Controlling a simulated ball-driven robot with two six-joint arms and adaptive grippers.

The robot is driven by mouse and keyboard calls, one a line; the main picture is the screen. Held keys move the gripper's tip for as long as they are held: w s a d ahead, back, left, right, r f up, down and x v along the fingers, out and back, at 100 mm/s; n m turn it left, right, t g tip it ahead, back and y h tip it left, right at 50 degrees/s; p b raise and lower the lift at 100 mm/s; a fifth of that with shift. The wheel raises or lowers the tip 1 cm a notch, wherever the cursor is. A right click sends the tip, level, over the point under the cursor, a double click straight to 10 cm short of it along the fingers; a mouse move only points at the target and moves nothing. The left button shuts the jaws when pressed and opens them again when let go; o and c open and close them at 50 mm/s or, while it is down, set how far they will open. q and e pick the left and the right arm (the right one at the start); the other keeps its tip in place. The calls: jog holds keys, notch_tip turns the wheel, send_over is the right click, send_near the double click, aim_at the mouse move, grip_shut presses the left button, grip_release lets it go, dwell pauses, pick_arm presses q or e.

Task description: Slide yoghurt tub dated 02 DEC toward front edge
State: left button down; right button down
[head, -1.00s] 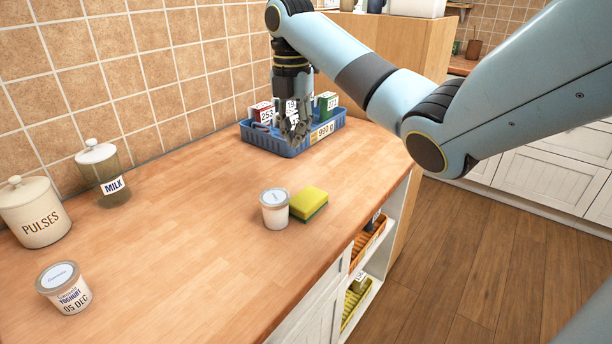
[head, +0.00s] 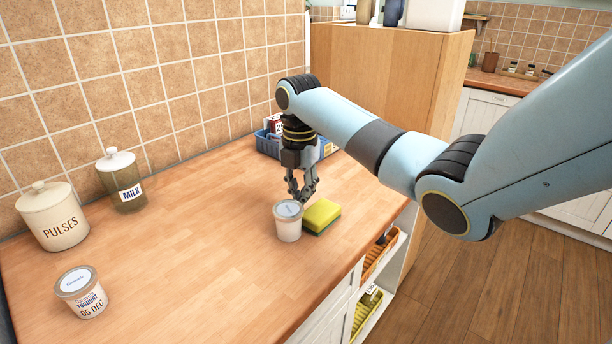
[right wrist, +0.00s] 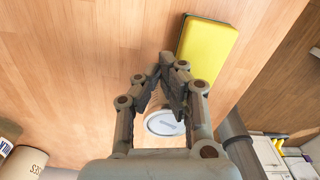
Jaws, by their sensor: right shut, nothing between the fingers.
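A white yoghurt tub (head: 288,225) with a pale lid stands upright on the counter, near its right-hand edge. No date shows on the side facing me. Its lid also shows between my finger links in the right wrist view (right wrist: 163,123), partly covered. A second yoghurt tub (head: 82,292), marked 05 DEC, stands at the front left. My right gripper (head: 302,193) points down, just behind the first tub. It is shut and empty; I cannot tell whether it touches the tub. My left gripper is not in view.
A yellow and green sponge (head: 322,215) lies close beside the tub on its right. The blue basket (head: 268,146) stands behind the gripper. Jars marked MILK (head: 122,182) and PULSES (head: 54,217) stand by the wall. The counter between the two tubs is clear.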

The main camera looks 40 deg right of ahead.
aim_at(291, 201)
jog(key=shift+s+a+r, duration=0.1)
jog(key=shift+s+a, duration=0.05)
jog(key=shift+a, duration=0.2)
jog(key=shift+a, duration=0.1)
jog(key=a+p, duration=0.2)
jog(key=p, duration=0.1)
jog(key=shift+s+a+r, duration=0.1)
jog(key=shift+s+a, duration=0.15)
jog(key=shift+s, duration=0.15)
jog(key=shift+a, duration=0.25)
jog(key=shift+f, duration=0.2)
jog(key=shift+d, duration=0.1)
